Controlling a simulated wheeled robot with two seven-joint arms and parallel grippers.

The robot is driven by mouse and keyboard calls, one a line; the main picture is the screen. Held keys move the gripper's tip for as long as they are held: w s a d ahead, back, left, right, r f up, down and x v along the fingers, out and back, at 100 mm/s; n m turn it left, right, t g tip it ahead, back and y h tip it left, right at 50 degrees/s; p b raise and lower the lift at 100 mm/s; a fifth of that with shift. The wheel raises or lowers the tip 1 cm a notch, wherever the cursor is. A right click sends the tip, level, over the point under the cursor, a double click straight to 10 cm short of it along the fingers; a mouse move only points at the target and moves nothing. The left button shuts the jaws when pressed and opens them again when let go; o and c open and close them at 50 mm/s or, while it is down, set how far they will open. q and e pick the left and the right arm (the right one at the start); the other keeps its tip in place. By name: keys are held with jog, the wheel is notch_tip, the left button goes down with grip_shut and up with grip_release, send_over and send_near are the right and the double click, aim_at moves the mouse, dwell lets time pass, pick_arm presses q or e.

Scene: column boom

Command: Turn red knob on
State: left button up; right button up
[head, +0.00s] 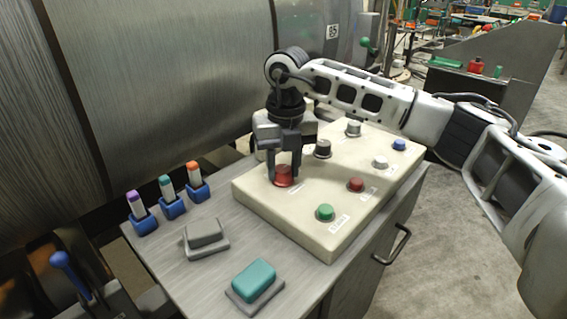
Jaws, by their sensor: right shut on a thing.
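The red knob (284,176) sits at the left part of the cream control panel (258,200), which lies on a grey cabinet top. My right gripper (284,172) points straight down over the knob, with its fingers on either side of it. It is shut on the red knob and hides its upper part. The knob's turn position cannot be made out. My left gripper does not show.
The panel also carries a red button (355,184), a green button (325,212), a white button (380,162), a blue button (399,145) and dark knobs (322,149). Markers in blue holders (172,207), a grey block (203,233) and a teal block (254,281) stand nearby.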

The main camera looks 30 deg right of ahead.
aim_at(287, 168)
jog(key=shift+w+r+m, duration=0.1)
jog(key=shift+m, duration=0.3)
jog(key=o, duration=1)
jog(key=shift+c, duration=0.2)
notch_tip(287, 168, up, 16)
jog(key=shift+d+p, duration=0.3)
